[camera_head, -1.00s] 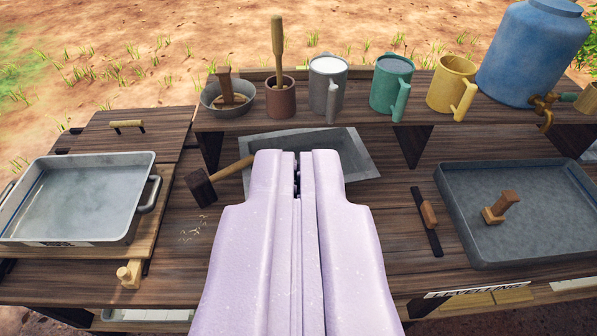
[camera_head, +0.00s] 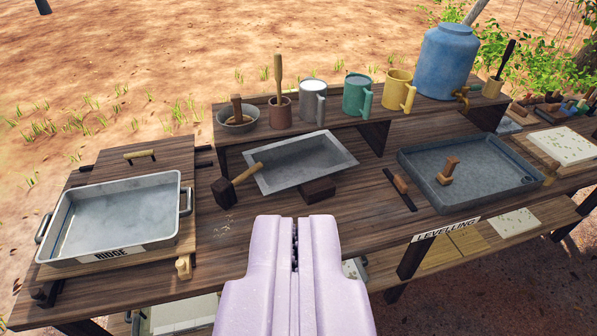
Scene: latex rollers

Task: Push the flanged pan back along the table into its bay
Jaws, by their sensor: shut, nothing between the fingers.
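A shallow grey pan with a wide flat rim, which looks like the flanged pan (camera_head: 303,162), sits at the middle of the table at a slant. Its back part reaches toward the space under the raised shelf, and its front edge is nearer me. A dark brown block (camera_head: 318,190) is at its front edge; I cannot tell whether they touch. A mallet (camera_head: 226,190) lies at its left, with its handle reaching the pan's left edge. My lilac gripper (camera_head: 295,222) is shut and empty, in front of the pan and apart from it in the picture.
A raised shelf (camera_head: 385,112) holds a bowl, a pot, several mugs and a blue barrel (camera_head: 445,62). A handled tray (camera_head: 118,212) marked RIDGE stands at left. A large grey tray (camera_head: 478,160) with a wooden stamp is at right. A dark bar tool (camera_head: 400,187) lies between.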

